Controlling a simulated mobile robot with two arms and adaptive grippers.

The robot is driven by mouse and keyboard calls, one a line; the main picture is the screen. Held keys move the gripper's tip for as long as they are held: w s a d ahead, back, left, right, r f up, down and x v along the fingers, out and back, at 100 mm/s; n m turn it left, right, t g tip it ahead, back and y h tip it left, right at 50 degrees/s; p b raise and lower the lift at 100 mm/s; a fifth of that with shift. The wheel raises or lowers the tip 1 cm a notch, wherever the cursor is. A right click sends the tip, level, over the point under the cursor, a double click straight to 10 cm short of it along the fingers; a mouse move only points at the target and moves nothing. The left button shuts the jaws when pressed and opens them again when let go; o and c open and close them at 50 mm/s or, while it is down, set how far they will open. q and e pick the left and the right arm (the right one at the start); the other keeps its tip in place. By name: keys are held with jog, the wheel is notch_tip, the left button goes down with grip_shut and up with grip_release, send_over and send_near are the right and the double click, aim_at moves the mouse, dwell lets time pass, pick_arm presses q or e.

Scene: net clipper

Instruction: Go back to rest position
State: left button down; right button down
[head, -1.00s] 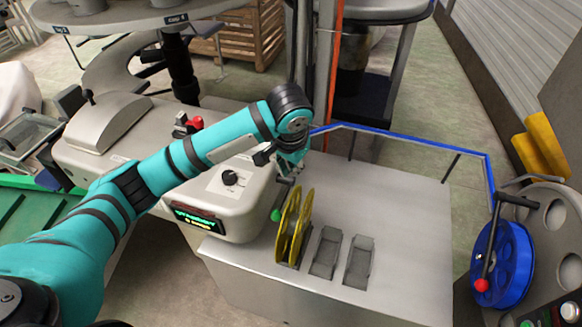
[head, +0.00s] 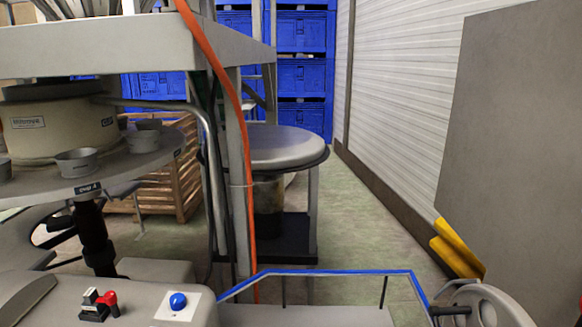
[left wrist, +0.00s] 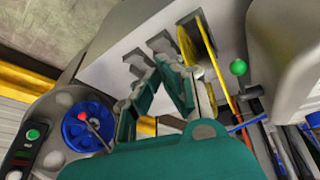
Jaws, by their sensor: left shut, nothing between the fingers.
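My left gripper (left wrist: 158,70) shows only in the left wrist view. Its fingers meet and hold nothing. Behind them is the grey-white table top with the yellow wheel (left wrist: 187,45) and grey slots (left wrist: 160,42). The gripper is apart from the green knob (left wrist: 238,67) to its right. The head view shows neither arm; my right gripper is in no view.
The machine housing carries a red switch (head: 107,298) and a blue knob (head: 178,301). A blue rail (head: 330,272) edges the table. A blue wheel (left wrist: 85,127) is at left in the wrist view. Overhead stands a grey platform (head: 120,45) with an orange cable (head: 235,110).

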pick_arm(q)
jog(key=s+a+f+n+y, duration=0.2)
jog(key=s+a+y, duration=0.1)
jog(key=s+a, duration=0.75)
notch_tip(320, 180, down, 30)
jog(key=s+d+g+b, duration=0.1)
jog(key=s+g+b, duration=0.1)
jog(key=b, duration=0.1)
jog(key=s+a+f+b, duration=0.2)
jog(key=s+f, duration=1.4)
jog(key=f, duration=0.1)
jog(key=shift+s+a+f+g, duration=0.2)
jog(key=shift+a+f+g, duration=0.1)
jog(key=shift+a+g, duration=0.1)
